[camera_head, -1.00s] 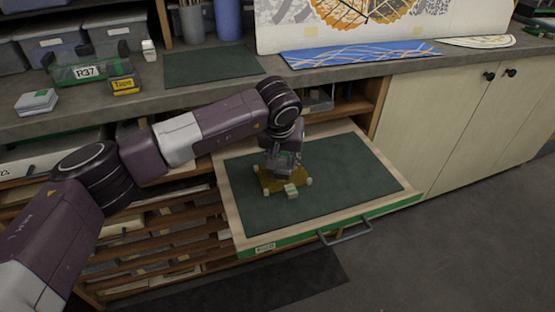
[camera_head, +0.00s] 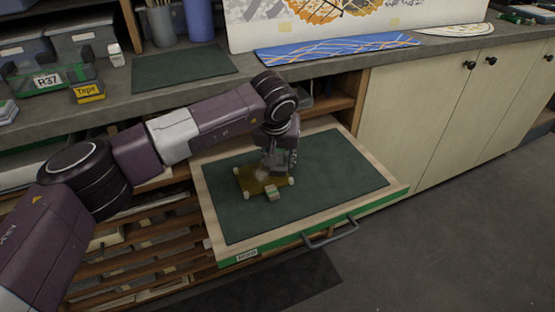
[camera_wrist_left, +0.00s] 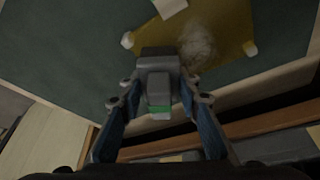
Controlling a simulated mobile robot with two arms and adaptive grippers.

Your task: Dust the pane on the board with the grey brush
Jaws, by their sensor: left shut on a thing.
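The amber pane (camera_head: 247,184) lies flat on the green mat of the pulled-out board (camera_head: 330,168), with small pale knobs at its corners. A pale dusty patch (camera_wrist_left: 198,46) shows on the pane in the left wrist view. My left gripper (camera_head: 279,163) is over the pane's far right part in the head view. It is shut on the grey brush (camera_wrist_left: 157,68), which hides part of the pane's edge in the left wrist view. I cannot tell whether the brush touches the pane. My right gripper is not in view.
A small pale block (camera_head: 272,193) is at the pane's near edge. The board has a handle (camera_head: 331,233) at its front. The worktop (camera_head: 330,72) behind holds a blue patterned panel (camera_head: 335,47) and a tape box (camera_head: 88,92). The mat's right side is clear.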

